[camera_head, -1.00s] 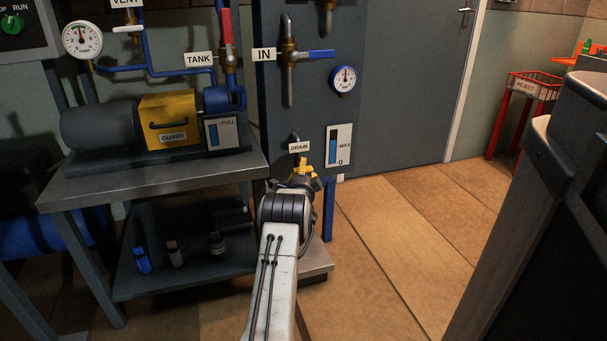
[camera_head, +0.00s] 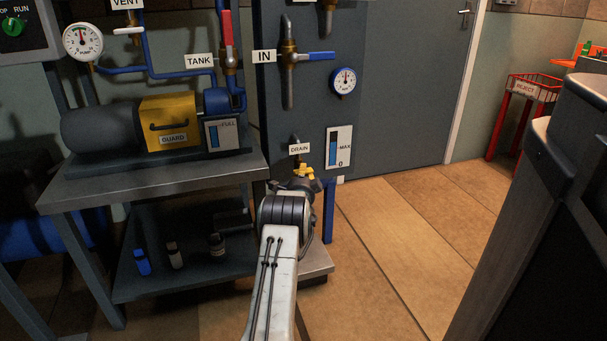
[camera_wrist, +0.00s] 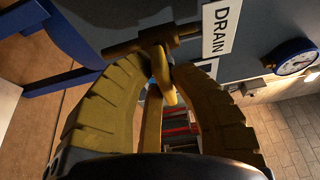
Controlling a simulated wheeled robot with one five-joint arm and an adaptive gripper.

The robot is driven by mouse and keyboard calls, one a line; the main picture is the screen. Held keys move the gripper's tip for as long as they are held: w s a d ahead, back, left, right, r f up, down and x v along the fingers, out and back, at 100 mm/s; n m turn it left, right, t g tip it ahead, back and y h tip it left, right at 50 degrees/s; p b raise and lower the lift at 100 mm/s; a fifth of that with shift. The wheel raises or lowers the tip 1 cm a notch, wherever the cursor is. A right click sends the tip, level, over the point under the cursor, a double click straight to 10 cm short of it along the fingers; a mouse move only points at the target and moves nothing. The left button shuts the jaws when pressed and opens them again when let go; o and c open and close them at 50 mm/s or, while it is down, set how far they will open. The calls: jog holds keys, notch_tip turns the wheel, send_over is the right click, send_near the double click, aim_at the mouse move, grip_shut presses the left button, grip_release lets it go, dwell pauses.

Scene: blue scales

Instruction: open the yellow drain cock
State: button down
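The yellow drain cock (camera_head: 304,170) is low on the dark panel, below the DRAIN label (camera_head: 299,149). In the wrist view its yellow handle (camera_wrist: 161,72) hangs below a brass pipe (camera_wrist: 150,41), beside the label.
A blue inlet lever (camera_head: 320,55), a blue-rimmed dial (camera_head: 344,80) and a MAX level gauge (camera_head: 338,147) are above. A metal bench (camera_head: 150,184) with a pump stands left. A blue post (camera_head: 329,211) is close right of my gripper.

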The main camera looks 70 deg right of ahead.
jog(key=shift+r, duration=0.1)
jog(key=shift+n+h, duration=0.6)
jog(key=shift+n, duration=0.8)
jog(key=shift+r, duration=0.1)
jog(key=c, duration=1.1)
grip_release()
jog(key=shift+d, duration=0.1)
jog(key=shift+c, duration=0.2)
jog(key=shift+f, duration=0.2)
jog(key=v, duration=1.2)
jog(key=shift+o, duration=0.2)
jog(key=shift+s, duration=0.1)
